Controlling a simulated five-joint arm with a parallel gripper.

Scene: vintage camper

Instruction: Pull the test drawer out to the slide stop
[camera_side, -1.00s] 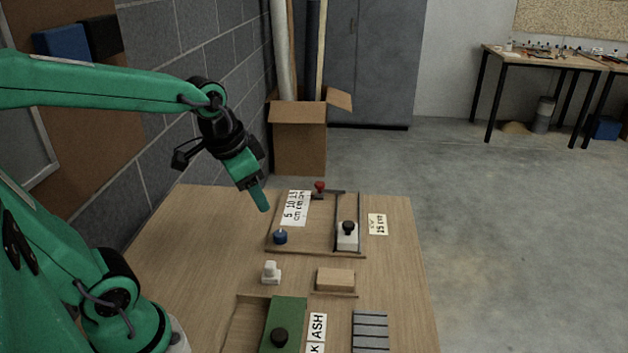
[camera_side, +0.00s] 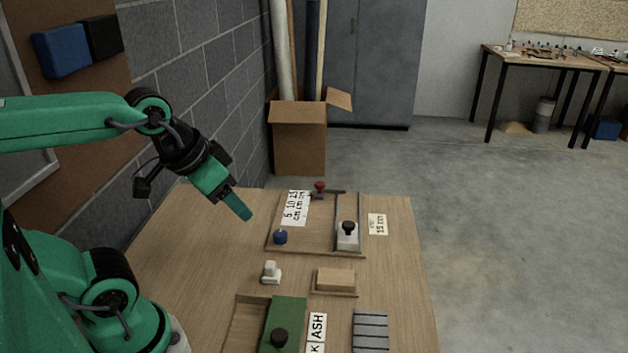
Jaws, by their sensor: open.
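No thing here is plainly marked as the test drawer, and I cannot tell for certain which one it is. A green panel (camera_side: 289,318) with a black knob (camera_side: 280,336) lies in a wooden frame at the front of the table. A small wooden block (camera_side: 335,280) sits in a low tray behind it. A white slider with a black knob (camera_side: 347,236) stands in a wooden frame farther back. My gripper (camera_side: 240,207) is open and empty, tilted down to the right in the air left of that frame. It touches nothing that I can see.
The wooden table (camera_side: 190,245) carries a blue knob (camera_side: 280,237), a red-topped lever (camera_side: 320,187), a white switch-like piece (camera_side: 271,272) and a ribbed grey plate (camera_side: 370,331). The table's left part is clear. A block wall (camera_side: 215,90) rises behind my arm.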

